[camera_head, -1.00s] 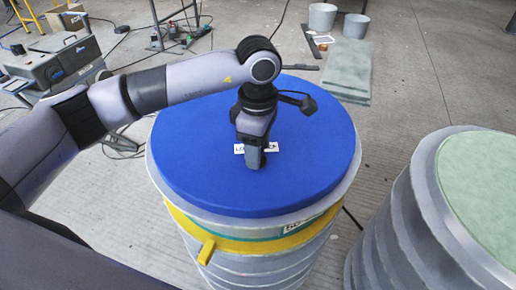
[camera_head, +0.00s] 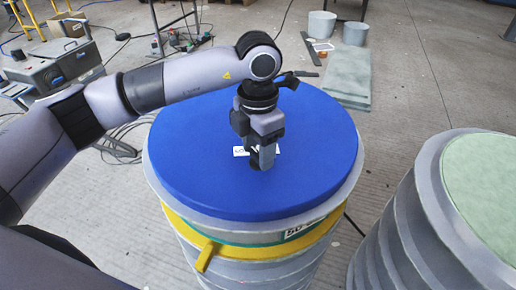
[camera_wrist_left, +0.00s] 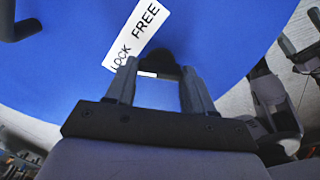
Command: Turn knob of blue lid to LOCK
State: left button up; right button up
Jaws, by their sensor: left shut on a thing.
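The blue lid (camera_head: 200,150) lies flat on top of a large grey ribbed drum; its blue surface also fills much of the left wrist view (camera_wrist_left: 60,70). A white label (camera_wrist_left: 137,33) on the lid reads LOCK and FREE. My left gripper (camera_head: 261,164) points down at the middle of the lid. It is shut on a small dark knob (camera_wrist_left: 158,62), which shows between the fingertips in the left wrist view. The fingers hide part of the knob, so which word it points to cannot be told. My right gripper is not in view.
The drum has a yellow band (camera_head: 232,250) with a projecting tab below the lid. A second ribbed drum (camera_head: 425,225) with a pale green top stands at the right. Buckets (camera_head: 321,24) and green sheets (camera_head: 347,75) are on the floor behind.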

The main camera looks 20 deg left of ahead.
aim_at(258, 154)
pick_arm(q)
jog(key=shift+r+n, duration=0.1)
jog(key=shift+n, duration=0.9)
jog(key=o, duration=1)
jog(key=shift+o, duration=0.2)
notch_tip(258, 154, up, 7)
jog(key=shift+r, duration=0.1)
